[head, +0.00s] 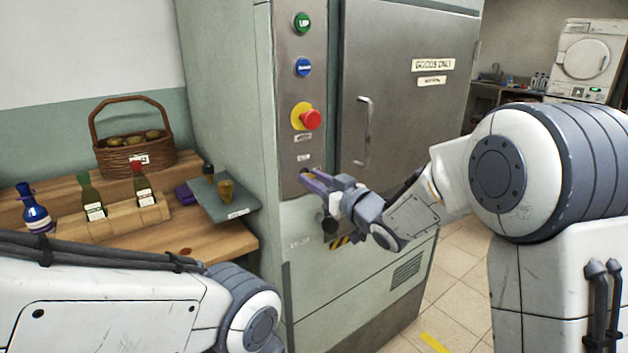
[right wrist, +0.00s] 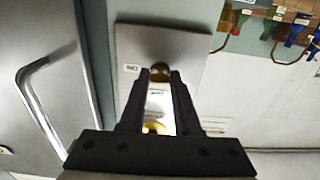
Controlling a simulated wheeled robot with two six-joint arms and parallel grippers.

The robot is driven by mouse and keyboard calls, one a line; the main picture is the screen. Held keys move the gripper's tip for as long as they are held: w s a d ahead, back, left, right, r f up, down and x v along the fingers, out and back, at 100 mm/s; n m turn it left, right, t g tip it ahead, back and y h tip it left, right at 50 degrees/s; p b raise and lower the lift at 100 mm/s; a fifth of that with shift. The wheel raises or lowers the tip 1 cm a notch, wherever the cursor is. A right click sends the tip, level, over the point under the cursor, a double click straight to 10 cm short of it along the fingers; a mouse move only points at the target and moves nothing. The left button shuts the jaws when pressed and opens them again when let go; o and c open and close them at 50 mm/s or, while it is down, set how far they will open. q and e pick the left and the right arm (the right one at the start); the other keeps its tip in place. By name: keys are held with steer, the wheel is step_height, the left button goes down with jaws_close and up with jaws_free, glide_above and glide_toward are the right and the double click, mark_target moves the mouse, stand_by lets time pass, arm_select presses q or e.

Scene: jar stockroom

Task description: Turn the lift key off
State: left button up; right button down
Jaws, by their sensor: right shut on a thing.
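The lift's control panel (head: 287,115) is a grey metal strip beside the door. My right gripper (head: 308,179) is at its lower end, at the key switch. In the right wrist view my right gripper (right wrist: 161,76) is shut on the lift key (right wrist: 158,74), a small brassy piece at a dark round lock. A pale tag and a yellow round piece show between the fingers below it. In the head view the fingers hide the key, and I cannot read its angle. My left arm crosses the lower left; its gripper is out of view.
Above the key are a green UP button (head: 302,24), a blue button (head: 303,67) and a red stop knob (head: 310,119). The lift door handle (head: 364,130) is close to my right arm. A wooden table (head: 205,240) with bottles and a basket (head: 135,158) stands left.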

steer(key=shift+n+b, duration=7.9)
steer(key=shift+n, duration=0.9)
steer(key=c, duration=0.6)
jaws_free()
steer(key=shift+d, duration=0.1)
steer(key=v, duration=1)
steer(key=shift+s+d, duration=0.1)
steer(key=shift+s, duration=0.1)
